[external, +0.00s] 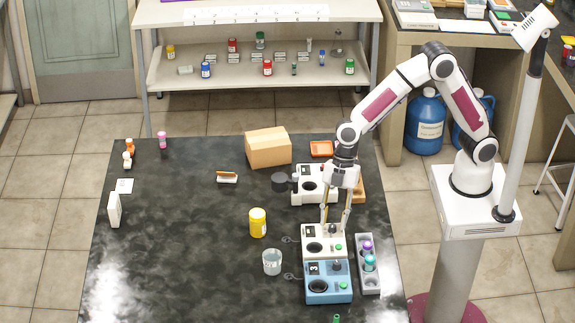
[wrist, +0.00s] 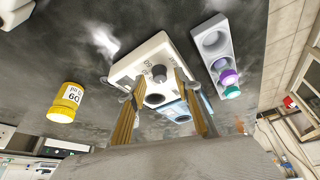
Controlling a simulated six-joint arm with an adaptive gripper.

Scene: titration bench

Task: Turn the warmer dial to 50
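The white warmer (external: 311,247) stands on the dark bench, with a grey dial and a green button on top. In the wrist view the warmer (wrist: 132,66) shows its dial (wrist: 158,73), with small number marks around it, too unclear to read the setting. My gripper (external: 334,229) points down over the warmer. In the wrist view my gripper (wrist: 160,79) is open, its two brass-coloured fingers apart on either side of the dial. I cannot tell whether the fingers touch the dial. The fingers hide part of the warmer's top.
A blue device (external: 319,297) marked 3 adjoins the warmer in front. A grey rack (external: 369,282) with purple and teal capped items stands at right. A yellow jar (external: 258,223) and a beaker (external: 272,262) stand at left. Another white device (external: 311,196) is behind. The bench's left is mostly clear.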

